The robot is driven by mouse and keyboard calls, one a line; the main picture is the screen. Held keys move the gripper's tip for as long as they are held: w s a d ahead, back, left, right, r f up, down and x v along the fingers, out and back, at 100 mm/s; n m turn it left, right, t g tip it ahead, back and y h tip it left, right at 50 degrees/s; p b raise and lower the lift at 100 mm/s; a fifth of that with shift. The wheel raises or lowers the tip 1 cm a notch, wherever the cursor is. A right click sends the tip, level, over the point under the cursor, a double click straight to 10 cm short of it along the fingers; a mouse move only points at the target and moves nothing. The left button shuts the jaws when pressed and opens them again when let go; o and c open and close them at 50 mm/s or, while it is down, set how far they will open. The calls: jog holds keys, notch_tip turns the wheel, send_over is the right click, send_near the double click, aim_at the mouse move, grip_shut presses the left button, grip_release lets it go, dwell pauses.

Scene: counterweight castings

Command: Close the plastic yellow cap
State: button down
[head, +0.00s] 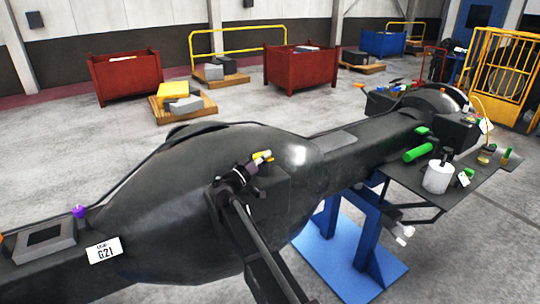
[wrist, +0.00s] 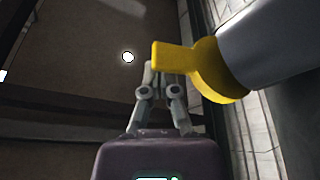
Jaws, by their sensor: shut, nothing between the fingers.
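The yellow cap (wrist: 217,72) shows large at the right of the wrist view, with a flat tab pointing left. It sits against the end of a grey cylinder (wrist: 272,42); I cannot tell how fully it is seated. In the head view the cap (head: 260,157) is a small yellow patch on the dark casting's side block. My gripper (wrist: 164,70) is shut and empty. Its fingertips are at the tab's lower edge in the wrist view, partly hidden by it; contact is unclear. In the head view my gripper (head: 250,166) is beside the cap.
The large dark casting (head: 190,165) spans the head view on blue stands (head: 350,235). A side shelf (head: 450,190) at right holds a white pot (head: 438,177) and a green cylinder (head: 417,154). Red bins (head: 300,68) and pallets stand behind on open floor.

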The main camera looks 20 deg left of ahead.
jog(key=shift+s+f, duration=0.3)
jog(key=shift+f, duration=0.1)
dwell(0.3)
jog(key=shift+r+p, duration=1.95)
jog(key=shift+r, duration=0.2)
jog(key=b+v, duration=0.1)
jog(key=v, duration=0.1)
jog(key=a+b+v, duration=0.1)
jog(key=v, duration=0.2)
jog(key=w+f+b+v, duration=0.1)
jog(key=v, duration=0.2)
jog(key=shift+s+a, duration=0.15)
jog(key=shift+a, duration=0.1)
jog(key=shift+b+v, duration=0.35)
jog(key=shift+v, duration=0.5)
jog(key=shift+a, duration=0.1)
